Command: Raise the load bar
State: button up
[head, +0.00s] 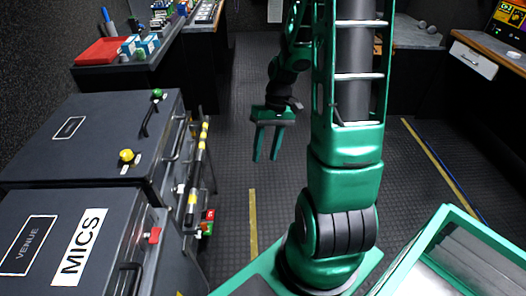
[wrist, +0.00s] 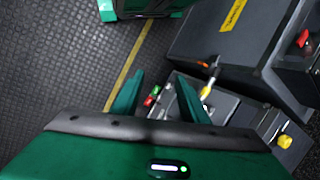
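A bar with yellow bands (head: 192,195), which looks like the load bar, runs along the front of the dark cases at the left. Red and green parts (head: 208,222) sit at its near end.
Dark cases, one labelled MICS (head: 40,240), stand at the left with yellow, green and red knobs. A bench with a red tray (head: 100,51) is behind them. A desk with a drawer (head: 473,60) is at the right. The ribbed floor between is clear.

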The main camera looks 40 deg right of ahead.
dwell(0.3)
jog(key=s+r+m+t+h, duration=0.1)
jog(key=s+r+m+h, duration=0.2)
jog(key=s+r, duration=1.1)
jog(key=shift+s+d+r+m+h, duration=0.15)
jog(key=shift+s+r+m+h, duration=0.2)
jog(key=shift+s, duration=0.2)
jog(key=shift+s+r, duration=0.1)
jog(key=shift+s, duration=0.25)
jog(key=shift+c, duration=0.2)
jog(key=shift+s, duration=0.15)
grip_shut()
